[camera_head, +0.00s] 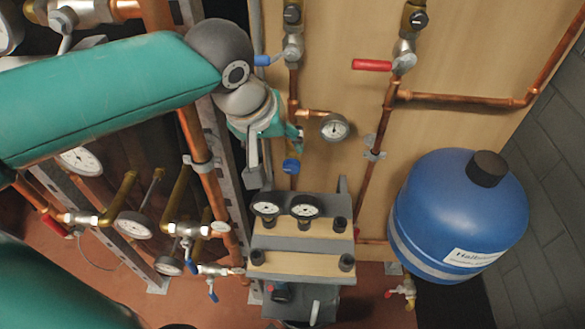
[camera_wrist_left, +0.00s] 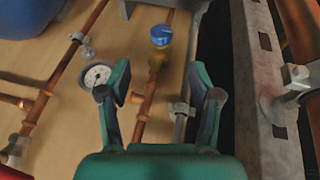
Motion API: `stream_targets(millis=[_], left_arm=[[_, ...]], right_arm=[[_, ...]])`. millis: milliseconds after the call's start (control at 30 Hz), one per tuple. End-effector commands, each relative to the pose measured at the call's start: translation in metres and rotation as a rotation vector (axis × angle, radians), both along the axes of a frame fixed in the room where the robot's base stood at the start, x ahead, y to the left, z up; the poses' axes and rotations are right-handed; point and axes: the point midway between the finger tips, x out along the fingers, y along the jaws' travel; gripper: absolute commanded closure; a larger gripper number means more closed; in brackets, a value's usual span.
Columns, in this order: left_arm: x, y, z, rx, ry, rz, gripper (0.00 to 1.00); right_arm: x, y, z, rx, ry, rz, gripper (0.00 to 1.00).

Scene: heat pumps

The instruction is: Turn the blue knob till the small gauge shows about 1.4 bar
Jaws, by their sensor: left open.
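The blue knob (camera_head: 291,165) sits on a vertical copper pipe in front of the wooden panel. It also shows at the top of the left wrist view (camera_wrist_left: 161,36), on a brass fitting. The small round gauge (camera_head: 334,128) stands on a short copper branch to the right of that pipe. In the wrist view the gauge (camera_wrist_left: 97,76) is beside one finger; its needle is too small to read. My left gripper (camera_head: 294,135) is open just above the knob in the head view. Its fingers (camera_wrist_left: 166,86) are apart with no knob between them. My right gripper is not in view.
A red lever (camera_head: 372,65) and a blue lever (camera_head: 263,61) sit on the upper pipes. A blue tank (camera_head: 455,215) stands at the right. Two gauges top the pump block (camera_head: 300,240) below. A metal rail (camera_wrist_left: 262,70) runs near the gripper's right side in the wrist view.

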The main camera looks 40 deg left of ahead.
Motion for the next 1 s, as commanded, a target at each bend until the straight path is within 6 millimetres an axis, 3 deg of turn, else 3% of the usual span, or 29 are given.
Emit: stream_targets(millis=[33,200,500,700,1000], left_arm=[[0.004,0.002,-0.015,0.0,0.005,0.004,0.36],[0.019,0.004,-0.049,0.001,0.006,0.005,0.36],[0.042,0.007,-0.097,0.001,0.004,0.004,0.36],[0.048,0.008,-0.109,-0.001,0.001,0.005,0.36],[0.049,0.008,-0.11,-0.001,0.001,0.005,0.36]], right_arm=[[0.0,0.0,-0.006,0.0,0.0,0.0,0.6],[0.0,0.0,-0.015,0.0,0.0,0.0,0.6],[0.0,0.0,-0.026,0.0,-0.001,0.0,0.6],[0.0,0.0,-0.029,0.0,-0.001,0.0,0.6],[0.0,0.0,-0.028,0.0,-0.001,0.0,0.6]])
